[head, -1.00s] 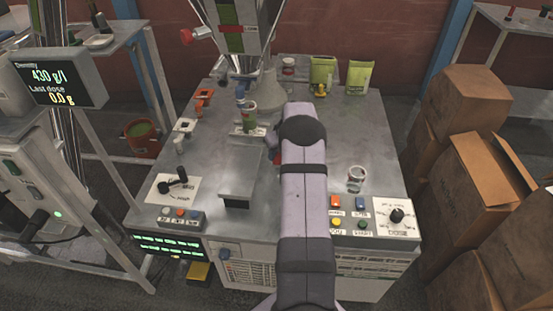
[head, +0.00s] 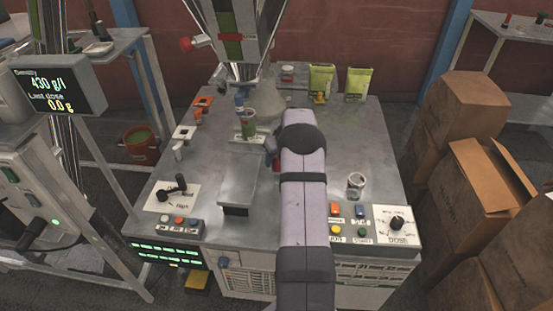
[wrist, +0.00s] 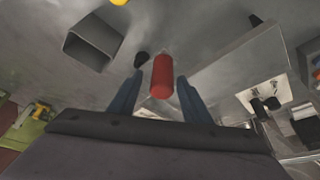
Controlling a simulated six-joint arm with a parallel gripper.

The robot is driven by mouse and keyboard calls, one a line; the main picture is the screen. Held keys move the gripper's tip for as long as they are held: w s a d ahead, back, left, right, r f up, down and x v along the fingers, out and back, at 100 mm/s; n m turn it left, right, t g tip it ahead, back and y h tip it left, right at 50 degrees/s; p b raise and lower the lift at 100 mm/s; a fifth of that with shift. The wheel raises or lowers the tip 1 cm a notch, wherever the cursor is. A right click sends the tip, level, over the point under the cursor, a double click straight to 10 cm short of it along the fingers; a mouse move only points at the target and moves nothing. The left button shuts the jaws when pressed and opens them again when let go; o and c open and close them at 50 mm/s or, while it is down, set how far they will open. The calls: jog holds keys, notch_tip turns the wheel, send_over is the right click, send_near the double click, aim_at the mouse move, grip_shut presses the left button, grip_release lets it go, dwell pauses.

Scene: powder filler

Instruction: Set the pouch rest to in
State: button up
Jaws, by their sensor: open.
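A red cylindrical handle (wrist: 162,77) stands between the two blue fingers of my gripper (wrist: 158,92) in the wrist view. The fingers are apart, with a gap on each side of the handle. In the head view my gripper (head: 272,153) is mostly hidden behind my arm, just right of a long grey block (head: 238,183).
A lever on a white plate (head: 162,198) and a button box (head: 172,225) stand to the left. A clear jar (head: 355,184), more buttons and a dose dial (head: 396,222) are at the right. Green pouches (head: 322,79) stand at the back. A square grey tube (wrist: 93,42) is near my fingers.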

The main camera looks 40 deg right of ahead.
jog(key=b+v, duration=0.1)
jog(key=v, duration=0.5)
jog(key=shift+s+r, duration=0.2)
jog(key=shift+r, duration=0.15)
jog(key=s+a+r+g+p, duration=0.1)
jog(key=s+a+r+p, duration=0.15)
jog(key=a, duration=0.55)
jog(key=s+a+r+n+y+p, duration=0.1)
jog(key=s+a+r, duration=0.25)
jog(key=a, duration=0.45)
jog(key=s+a+r+g+p, duration=0.1)
jog(key=s+a+r+p, duration=0.15)
jog(key=a, duration=0.55)
jog(key=s+a+r+g+p, duration=0.1)
jog(key=s+a+p, duration=0.1)
jog(key=s+a, duration=0.4)
jog(key=s+a+r+g+p, duration=0.1)
jog(key=s+a, duration=0.5)
jog(key=s, duration=0.6)
jog(key=shift+s+a+r+n+p, duration=0.2)
jog(key=shift+s+r+n+p, duration=0.15)
jog(key=shift+r, duration=0.35)
